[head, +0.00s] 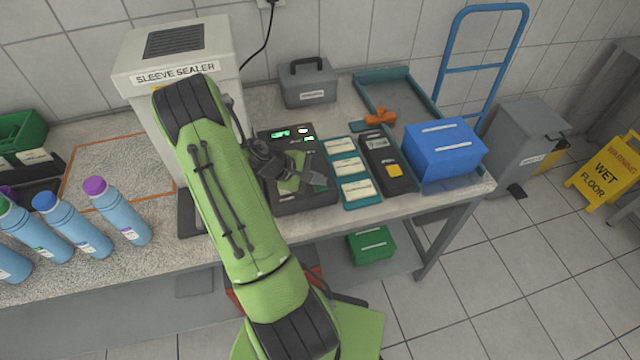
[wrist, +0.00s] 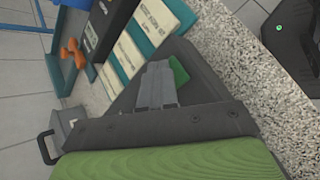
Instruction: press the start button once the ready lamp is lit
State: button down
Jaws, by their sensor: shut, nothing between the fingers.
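A dark control panel (head: 300,203) lies on the bench in the head view. Along its far edge a green display (head: 280,133), a pale lit spot (head: 303,130) and a small green lit spot (head: 309,139) glow. Their labels are too small to read, so I cannot tell which is the ready lamp. My gripper (head: 318,178) is over the panel and covers much of it. In the wrist view my gripper (wrist: 157,82) is shut and empty. A green patch (wrist: 179,69), possibly the start button, shows right beside the fingertips; contact cannot be told.
A card holder (head: 362,202), a dark device with a yellow button (head: 395,171) and a blue box (head: 445,150) stand right of the panel. The sleeve sealer (head: 140,65) stands left, partly behind my arm. Blue bottles (head: 120,212) stand farther left. A grey case (head: 306,88) is behind.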

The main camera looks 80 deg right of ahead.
aim_at(317, 186)
jog(key=shift+r, duration=0.1)
jog(key=shift+r+p, duration=0.7)
notch_tip(317, 186, up, 5)
jog(key=p, duration=0.4)
jog(key=shift+r, duration=0.1)
dwell(0.4)
